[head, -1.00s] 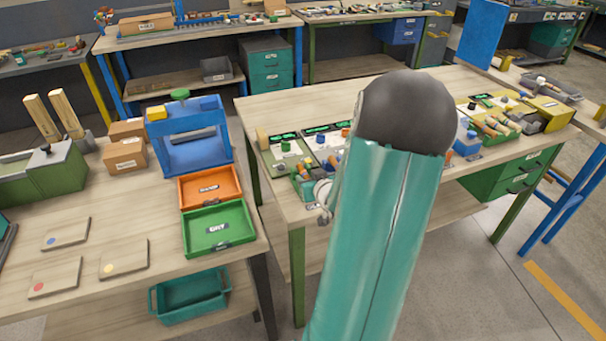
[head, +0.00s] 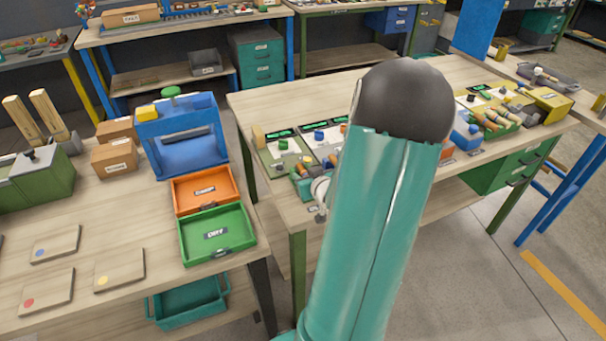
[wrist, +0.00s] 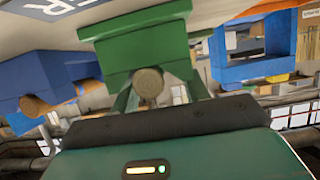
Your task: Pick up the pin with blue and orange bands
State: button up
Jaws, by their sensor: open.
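I cannot single out the pin with blue and orange bands in either view. Several wooden pins with coloured parts lie in a green tray (head: 513,128) on the right of the middle table. More small pieces stand around the left end of that table, partly behind my arm. My gripper (wrist: 158,92) shows in the wrist view, with its fingers apart. A round wooden end (wrist: 149,83) shows beyond them, in front of a green block-like part (wrist: 140,40); I cannot tell whether it lies between the fingers. My arm hides my gripper in the head view.
The middle table (head: 290,102) has free room at its back left. On the left table stand a blue frame (head: 187,150), an orange tray (head: 203,190), a green tray (head: 217,233) and cardboard boxes (head: 114,157). A yellow bin (head: 548,106) stands at the right.

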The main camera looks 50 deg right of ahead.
jog(key=shift+s, duration=0.15)
jog(key=shift+c, duration=0.4)
grip_shut()
jog(key=shift+r, duration=0.1)
